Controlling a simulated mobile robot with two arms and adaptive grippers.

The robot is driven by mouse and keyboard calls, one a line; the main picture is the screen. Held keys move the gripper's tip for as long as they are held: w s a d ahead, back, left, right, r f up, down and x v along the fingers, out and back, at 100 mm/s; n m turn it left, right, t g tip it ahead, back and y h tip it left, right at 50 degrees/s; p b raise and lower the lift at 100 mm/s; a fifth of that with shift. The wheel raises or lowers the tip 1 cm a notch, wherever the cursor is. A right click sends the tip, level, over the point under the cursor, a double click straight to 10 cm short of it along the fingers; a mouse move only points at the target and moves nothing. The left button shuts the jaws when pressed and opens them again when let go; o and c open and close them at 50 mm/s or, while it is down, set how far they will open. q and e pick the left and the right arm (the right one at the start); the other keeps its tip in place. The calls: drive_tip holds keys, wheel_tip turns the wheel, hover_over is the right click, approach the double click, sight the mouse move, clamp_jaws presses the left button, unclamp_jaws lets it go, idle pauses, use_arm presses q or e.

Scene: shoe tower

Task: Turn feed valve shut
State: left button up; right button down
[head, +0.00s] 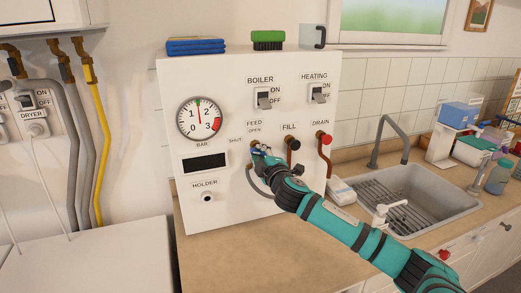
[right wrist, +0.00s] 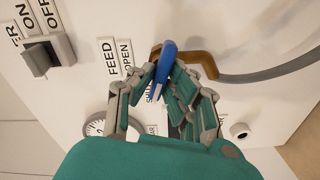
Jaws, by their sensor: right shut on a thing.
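The feed valve has a blue lever (right wrist: 168,58) on a brown pipe fitting (right wrist: 196,60) in the white panel (head: 212,110). My right gripper (head: 263,159) is at the valve, under the FEED label. In the right wrist view its fingers (right wrist: 162,84) are shut on the blue lever from both sides. The OPEN label (right wrist: 126,55) is in clear sight there, while the SHUT label is partly behind the fingers. In the head view the gripper covers much of the lever, so its exact angle is hard to tell. My left gripper is not in view.
A black FILL knob (head: 294,144) and a red DRAIN knob (head: 325,139) stand close to the right of the feed valve. The sink (head: 425,200) lies right.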

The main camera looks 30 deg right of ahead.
drive_tip(key=shift+r+n+p, duration=0.1)
drive_tip(key=shift+n+p, duration=0.65)
drive_tip(key=shift+n, duration=1.25)
drive_tip(key=c, duration=1.3)
unclamp_jaws()
drive_tip(key=shift+c, duration=0.2)
drive_tip(key=shift+f, duration=0.2)
drive_tip(key=v, duration=1.1)
drive_tip(key=shift+s, duration=0.4)
drive_tip(key=shift+a, duration=0.2)
